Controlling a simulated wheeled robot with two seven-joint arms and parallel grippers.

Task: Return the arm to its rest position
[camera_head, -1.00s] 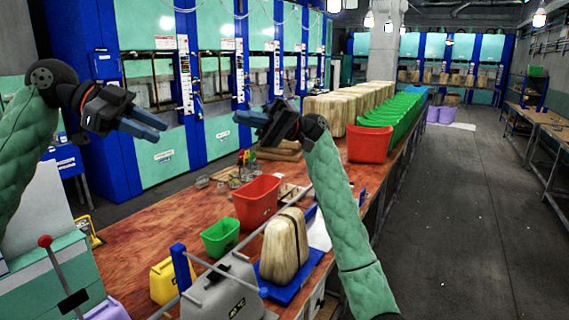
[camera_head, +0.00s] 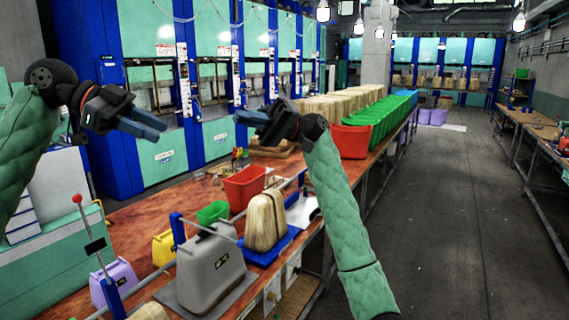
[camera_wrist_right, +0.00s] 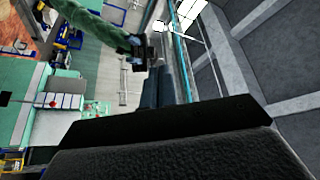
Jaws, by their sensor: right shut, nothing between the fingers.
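My right arm (camera_head: 340,200) reaches up from the bottom in the head view, with its sleeve green. My right gripper (camera_head: 247,118) points left, shut and empty, in the air above the bench. Its dark fingers also show in the right wrist view (camera_wrist_right: 158,88). My left arm (camera_head: 20,150) comes in from the left, bent. My left gripper (camera_head: 145,125) points right, holds nothing visible and is clear of the bench. Its blue fingers look close together, and I cannot tell whether they are open. The two grippers are apart.
The wooden bench (camera_head: 140,222) below carries a grey weight-like block (camera_head: 210,268), a tan block on a blue tray (camera_head: 265,222), and red (camera_head: 244,188) and green (camera_head: 212,212) bins. Blue-and-teal presses (camera_head: 160,157) line the back left. The floor (camera_head: 450,220) at right is clear.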

